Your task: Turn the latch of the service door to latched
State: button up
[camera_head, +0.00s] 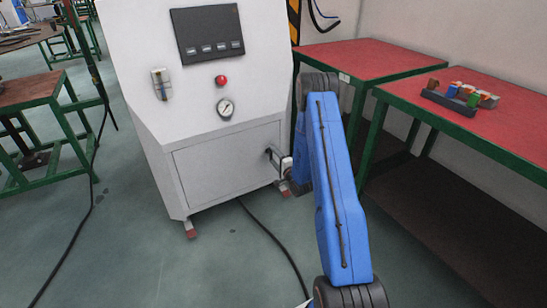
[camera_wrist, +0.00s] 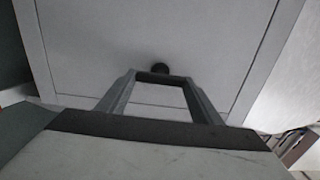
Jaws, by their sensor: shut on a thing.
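The service door (camera_head: 222,170) is the pale, outlined panel low on the front of the white cabinet, and it looks closed. It also fills much of the wrist view (camera_wrist: 95,40). Its latch (camera_wrist: 160,67) shows there as a small dark round knob, with a dark bar just below it between the fingers. My gripper (camera_head: 272,157) is at the door's right edge and is shut on the latch. Both grey fingers of my gripper (camera_wrist: 160,88) reach toward the door. The fingers hide part of the latch, and its turned position is hard to tell.
Red-topped tables (camera_head: 375,58) stand close on the right, one with a dark tray of coloured items (camera_head: 450,100). A black cable (camera_head: 265,232) lies on the floor.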

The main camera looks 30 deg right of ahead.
dwell(0.4)
jog(key=o, duration=1.5)
jog(key=shift+s, duration=0.1)
jog(key=s, duration=1.7)
jog(key=shift+s+d, duration=0.1)
jog(key=shift+d, duration=0.25)
